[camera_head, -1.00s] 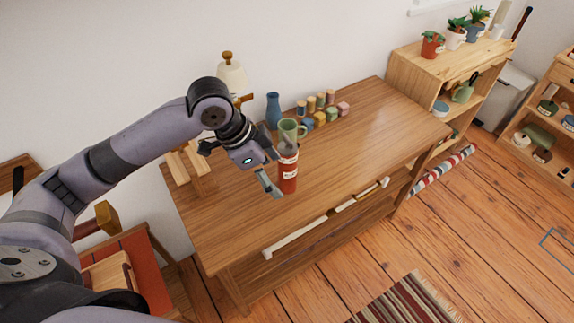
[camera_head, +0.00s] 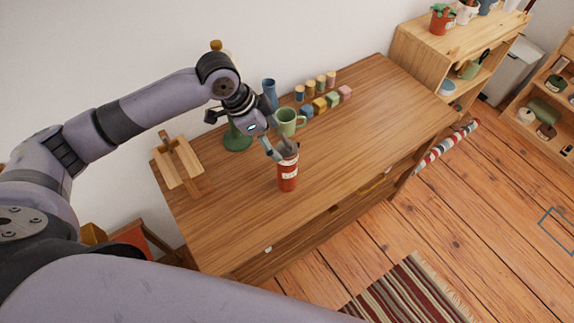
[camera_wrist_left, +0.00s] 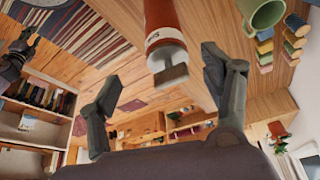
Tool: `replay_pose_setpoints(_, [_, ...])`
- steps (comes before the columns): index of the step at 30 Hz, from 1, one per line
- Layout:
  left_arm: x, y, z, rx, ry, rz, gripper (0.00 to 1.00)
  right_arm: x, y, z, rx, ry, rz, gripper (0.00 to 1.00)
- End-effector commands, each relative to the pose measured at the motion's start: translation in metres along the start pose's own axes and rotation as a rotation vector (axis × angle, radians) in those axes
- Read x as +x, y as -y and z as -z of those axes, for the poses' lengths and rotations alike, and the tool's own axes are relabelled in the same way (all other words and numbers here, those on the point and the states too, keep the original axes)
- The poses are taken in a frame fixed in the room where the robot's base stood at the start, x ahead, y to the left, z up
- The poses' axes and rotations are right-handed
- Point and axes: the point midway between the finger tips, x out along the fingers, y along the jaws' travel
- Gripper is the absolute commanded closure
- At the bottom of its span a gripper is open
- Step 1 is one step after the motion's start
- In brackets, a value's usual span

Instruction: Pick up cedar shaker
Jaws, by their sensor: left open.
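The shaker appears to be the red cylinder (camera_head: 288,176) with a white label and a grey top, standing upright on the wooden desk (camera_head: 350,140). My left gripper (camera_head: 279,150) is open at its upper end; the fingers partly hide the top in the head view. In the left wrist view the red shaker (camera_wrist_left: 166,38) lies ahead, between the directions of the two spread fingers. Its grey end points toward my open left gripper (camera_wrist_left: 160,88), with nothing held. Whether a finger touches it I cannot tell.
A green mug (camera_head: 288,122) stands close behind the shaker, with a blue vase (camera_head: 269,92) and a green lamp base (camera_head: 237,138) nearby. Several small coloured blocks (camera_head: 320,104) sit farther back. A wooden stand (camera_head: 178,162) is at the left. The desk's right side is clear.

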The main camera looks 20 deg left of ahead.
Motion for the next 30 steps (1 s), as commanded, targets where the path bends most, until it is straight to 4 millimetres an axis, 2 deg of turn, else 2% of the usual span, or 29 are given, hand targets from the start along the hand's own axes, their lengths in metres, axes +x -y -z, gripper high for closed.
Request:
replay_pose_setpoints(4, [0.025,-0.001,0.001,-0.001,0.001,-0.003,0.27,-0.007,-0.003,0.005,0.001,-0.007,-0.003,0.63])
replay_pose_setpoints(12, [0.044,0.001,0.003,0.0,-0.001,-0.001,0.27,-0.013,-0.004,0.035,0.004,-0.053,-0.005,0.63])
replay_pose_setpoints(17, [0.066,0.004,0.008,-0.002,0.002,-0.002,0.27,-0.025,0.003,0.033,0.007,-0.049,0.004,0.63])
replay_pose_setpoints(21, [0.085,0.005,0.007,-0.001,0.0,-0.001,0.27,-0.028,0.007,0.026,0.009,-0.038,0.009,0.63])
replay_pose_setpoints(30, [0.09,0.005,0.006,0.001,0.001,0.001,0.27,-0.028,0.005,0.02,0.006,-0.028,0.006,0.63])
